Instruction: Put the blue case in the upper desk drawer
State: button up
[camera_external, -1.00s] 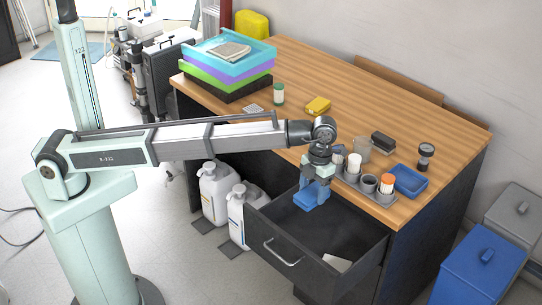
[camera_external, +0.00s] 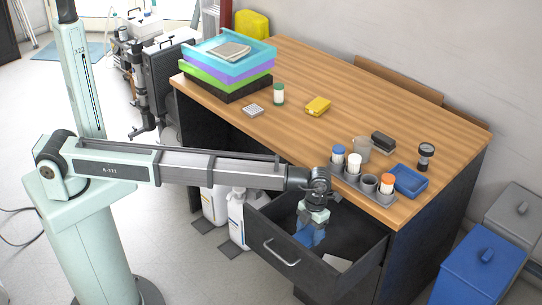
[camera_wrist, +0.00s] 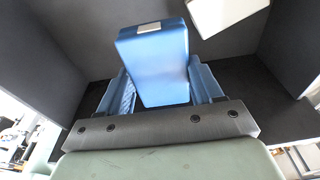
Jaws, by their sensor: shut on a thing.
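The blue case (camera_wrist: 155,68) is between the two blue fingers of my gripper (camera_wrist: 160,85) in the wrist view, and the gripper is shut on it. In the external view my gripper (camera_external: 309,236) points down inside the open upper desk drawer (camera_external: 351,240), toward its left part. The case is mostly hidden there by the gripper and fingers. The drawer is dark, with a metal handle (camera_external: 281,252) on its front. I cannot tell whether the case touches the drawer floor.
A white item (camera_external: 337,263) lies in the drawer near its front right; it also shows in the wrist view (camera_wrist: 225,14). A grey holder with bottles (camera_external: 365,186) and a blue tray (camera_external: 411,181) stand on the desk edge above. White jugs (camera_external: 236,214) stand left of the drawer.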

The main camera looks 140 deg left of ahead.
aim_at(311, 232)
jog(key=shift+f, duration=4.3)
jog(key=shift+f, duration=0.1)
jog(key=o, duration=1.1)
jog(key=r, duration=0.4)
jog(key=a+r, duration=0.1)
jog(key=r, duration=0.7)
jog(key=shift+a, duration=0.4)
